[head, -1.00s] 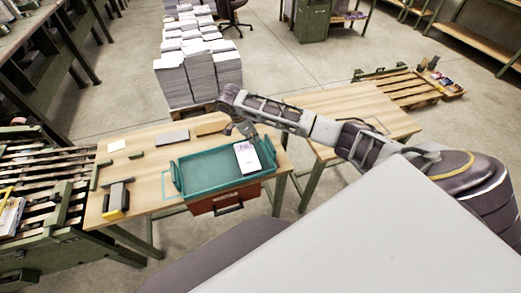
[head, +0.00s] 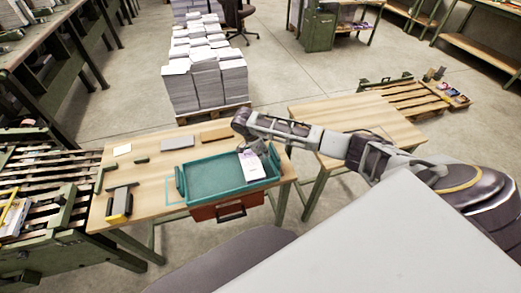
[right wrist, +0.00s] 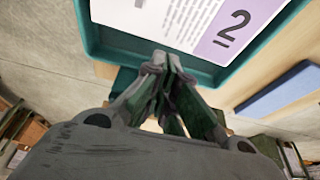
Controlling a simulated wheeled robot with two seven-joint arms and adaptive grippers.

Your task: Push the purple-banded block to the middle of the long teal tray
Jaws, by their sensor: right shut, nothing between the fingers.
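The long teal tray (head: 208,180) lies on the wooden table in the head view. The purple-banded block (head: 251,166), white with a printed face, lies flat in its right part. In the right wrist view the block (right wrist: 150,18) shows a lavender band with a large 2, beside the teal tray wall (right wrist: 82,30). My right gripper (head: 269,154) is at the block's right side, by the tray's right end. Its fingertips (right wrist: 168,58) are together, at the block's edge; I cannot tell whether they touch it. My left gripper is out of view.
A red-brown drawer box (head: 215,211) sits under the tray's front. A grey slab (head: 177,143) and a brown slab (head: 216,134) lie behind the tray. A yellow-and-black tool (head: 119,205) stands to the left. The tray's left and middle floor is clear.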

